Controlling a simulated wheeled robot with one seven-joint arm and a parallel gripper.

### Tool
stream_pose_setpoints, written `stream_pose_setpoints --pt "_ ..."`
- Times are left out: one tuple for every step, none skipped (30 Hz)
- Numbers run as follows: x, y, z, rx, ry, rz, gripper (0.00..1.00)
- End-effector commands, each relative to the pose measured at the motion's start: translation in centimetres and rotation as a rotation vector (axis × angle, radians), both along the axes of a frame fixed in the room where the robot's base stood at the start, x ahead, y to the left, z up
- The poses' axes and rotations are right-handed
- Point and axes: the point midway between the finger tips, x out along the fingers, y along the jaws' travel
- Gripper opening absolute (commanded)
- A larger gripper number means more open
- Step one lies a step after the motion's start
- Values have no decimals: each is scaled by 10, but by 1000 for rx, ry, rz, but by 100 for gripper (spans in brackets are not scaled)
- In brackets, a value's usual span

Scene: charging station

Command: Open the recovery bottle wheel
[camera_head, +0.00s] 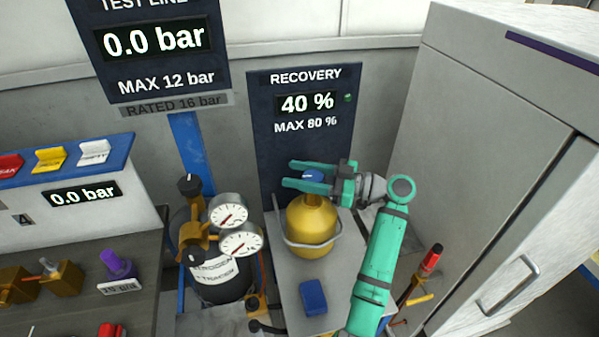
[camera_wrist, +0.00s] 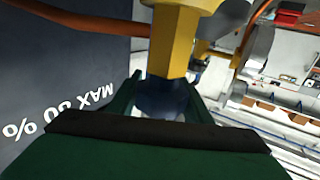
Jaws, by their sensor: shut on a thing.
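The yellow recovery bottle (camera_head: 312,224) stands upright on a grey surface below the RECOVERY panel. Its blue wheel (camera_head: 313,176) is on top of the valve, with a small white mark. My gripper (camera_head: 288,175) comes in from the right, level, with one finger on each side of the wheel, shut on it. In the wrist view the wheel (camera_wrist: 163,100) sits between the green fingers, against the yellow valve body (camera_wrist: 177,45); part of it is hidden by my gripper.
The RECOVERY panel (camera_head: 263,130) behind reads 40 %, MAX 80 %. A black nitrogen bottle (camera_head: 217,281) with two gauges stands left. A blue block (camera_head: 313,297) lies in front. A grey cabinet (camera_head: 480,120) stands close on the right.

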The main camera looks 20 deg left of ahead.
Motion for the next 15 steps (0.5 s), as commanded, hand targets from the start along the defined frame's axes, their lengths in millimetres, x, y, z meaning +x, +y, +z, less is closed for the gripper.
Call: stream_pose_setpoints --pt "-2 1 0 -1 2 38 23" --pt "-2 1 -1 -2 3 59 23" --pt "-4 1 -1 -2 2 84 23" --pt "-4 1 0 -2 3 101 23" --pt "-5 1 -1 -2 2 118 23" --pt "-6 1 -1 -2 2 138 23" --pt "-7 1 -1 -3 1 152 23" --pt "-7 1 -1 -3 1 166 23" --pt "-8 1 -1 -2 1 181 23" --pt "-9 1 -1 -2 2 191 23" --pt "-9 1 -2 -3 2 201 23" --pt "-10 1 -1 -3 2 211 23" --pt "-10 1 -1 -3 2 218 23" --pt "-10 1 -2 -4 2 224 23" --pt "-10 0 -2 -4 2 231 23"
